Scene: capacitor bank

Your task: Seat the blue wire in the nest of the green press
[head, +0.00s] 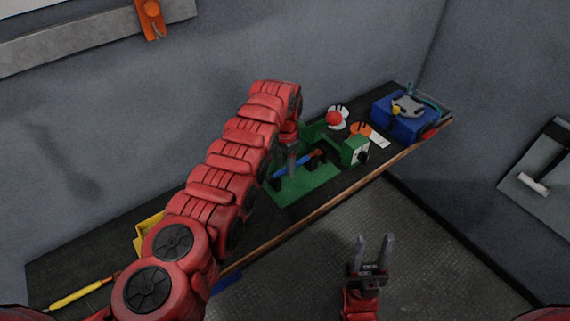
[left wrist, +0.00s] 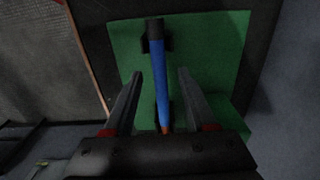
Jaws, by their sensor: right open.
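The green press (head: 310,188) stands on the bench, with a flat green base that also shows in the left wrist view (left wrist: 215,40). The blue wire (head: 285,171) lies above that base. In the left wrist view, the wire (left wrist: 160,65) runs lengthwise across black supports (left wrist: 166,42), with a copper-coloured end near my gripper. I cannot tell whether it is fully down in them. My left gripper (left wrist: 160,72) is open, its fingers on either side of the wire with gaps. My right gripper (head: 373,240) is open and empty, in front of the bench.
A blue box (head: 398,127) with a grey and yellow fitting stands at the bench's right end. A red round thing (head: 334,118) and an orange piece (head: 360,129) lie behind the press. A yellow-handled tool (head: 78,294) and yellow bin (head: 147,235) are at left.

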